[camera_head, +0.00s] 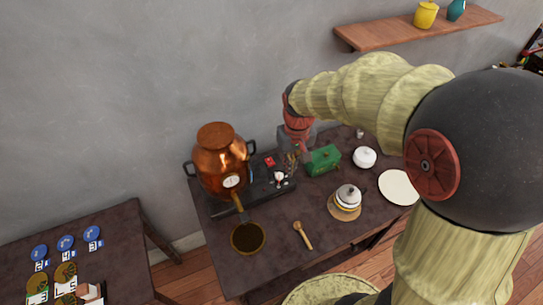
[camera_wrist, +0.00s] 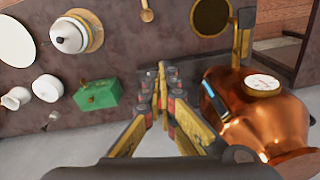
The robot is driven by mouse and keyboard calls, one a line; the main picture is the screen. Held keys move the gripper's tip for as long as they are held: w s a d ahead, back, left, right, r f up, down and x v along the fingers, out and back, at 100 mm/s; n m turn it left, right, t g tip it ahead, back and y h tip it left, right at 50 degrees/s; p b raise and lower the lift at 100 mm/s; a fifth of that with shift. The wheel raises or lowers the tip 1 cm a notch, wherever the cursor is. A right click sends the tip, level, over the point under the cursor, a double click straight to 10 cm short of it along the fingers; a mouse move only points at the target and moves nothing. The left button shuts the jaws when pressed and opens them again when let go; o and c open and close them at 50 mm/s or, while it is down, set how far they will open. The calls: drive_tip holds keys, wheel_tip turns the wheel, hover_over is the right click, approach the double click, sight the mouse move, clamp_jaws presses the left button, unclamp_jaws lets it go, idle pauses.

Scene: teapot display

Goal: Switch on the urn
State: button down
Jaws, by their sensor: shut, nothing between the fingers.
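The copper urn (camera_head: 219,166) stands upright at the left of the dark table, with a round dial (camera_head: 231,181) on its front. My gripper (camera_head: 292,161) points down near the base's right end. In the wrist view my gripper (camera_wrist: 160,72) is shut and empty, with the urn (camera_wrist: 262,117) to its right. The fingers hide much of the base there; contact cannot be told.
A green box (camera_head: 323,160) stands just right of my gripper. A white lidded pot (camera_head: 347,196), a white jar (camera_head: 365,157), a plate (camera_head: 399,187) and a wooden spoon (camera_head: 303,235) are on the table (camera_head: 275,258). A round dark-filled pan (camera_head: 248,238) lies before the urn.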

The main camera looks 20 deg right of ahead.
drive_tip(key=w+f, duration=1)
drive_tip(key=w, duration=0.3)
drive_tip(key=w+r+n+t, duration=0.1)
drive_tip(key=w, duration=0.6)
drive_tip(key=shift+w+d+r+n+t+p, duration=0.25)
drive_tip(key=shift+w+r+n+t+p, duration=0.1)
drive_tip(key=shift+n+t, duration=0.05)
drive_tip(key=b, duration=0.3)
hover_over(271, 161)
drive_tip(key=f, duration=1.2)
drive_tip(key=shift+s+f, duration=0.15)
drive_tip(key=shift+s, duration=0.1)
drive_tip(key=shift+s+f, duration=0.1)
drive_tip(key=shift+f, duration=0.6)
